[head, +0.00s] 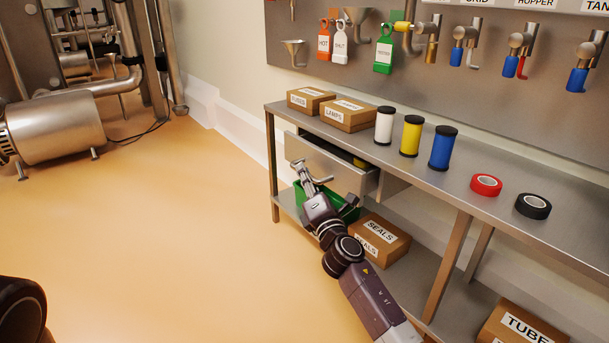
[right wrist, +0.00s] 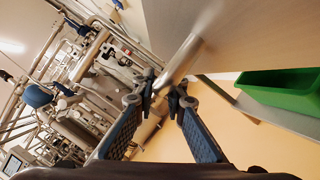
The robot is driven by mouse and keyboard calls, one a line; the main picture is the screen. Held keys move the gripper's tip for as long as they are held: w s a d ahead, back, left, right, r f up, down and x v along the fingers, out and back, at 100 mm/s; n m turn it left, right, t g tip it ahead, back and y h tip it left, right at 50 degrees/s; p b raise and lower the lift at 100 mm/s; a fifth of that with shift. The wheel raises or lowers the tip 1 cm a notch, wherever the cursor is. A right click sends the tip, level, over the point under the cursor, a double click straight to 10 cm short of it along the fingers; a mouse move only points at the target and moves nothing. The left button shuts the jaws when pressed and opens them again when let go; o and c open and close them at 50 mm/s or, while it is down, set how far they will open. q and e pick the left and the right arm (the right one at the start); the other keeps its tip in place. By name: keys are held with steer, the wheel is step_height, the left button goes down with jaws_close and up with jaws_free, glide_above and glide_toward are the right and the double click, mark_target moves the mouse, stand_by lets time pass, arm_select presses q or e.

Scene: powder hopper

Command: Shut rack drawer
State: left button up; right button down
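The rack drawer (head: 328,166) hangs under the tabletop and stands pulled out, with a yellow thing partly visible inside. Its metal bar handle (right wrist: 187,57) is on the drawer front. My right gripper (head: 312,184) is at that handle, low in front of the drawer. In the right wrist view its two fingertips (right wrist: 162,92) sit close on either side of the bar, and the gripper looks shut on it. The exact contact is small and partly hidden. My left gripper is not in view.
The steel rack (head: 455,178) carries small boxes (head: 347,115), several spools (head: 442,148) and tape rolls (head: 486,184) on top. A green bin (head: 348,211) and a SEALS box (head: 379,239) are on the lower shelf. Open floor (head: 190,220) lies to the left.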

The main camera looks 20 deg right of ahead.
mark_target(319, 170)
stand_by(0.3)
steer(key=d, duration=0.1)
steer(key=w+d, duration=0.1)
steer(key=d, duration=0.2)
steer(key=shift+w+d, duration=0.1)
steer(key=shift+w, duration=0.15)
steer(key=shift+d, duration=0.15)
steer(key=c, duration=2)
jaws_free()
steer(key=shift+o, duration=0.2)
steer(key=v, duration=1.2)
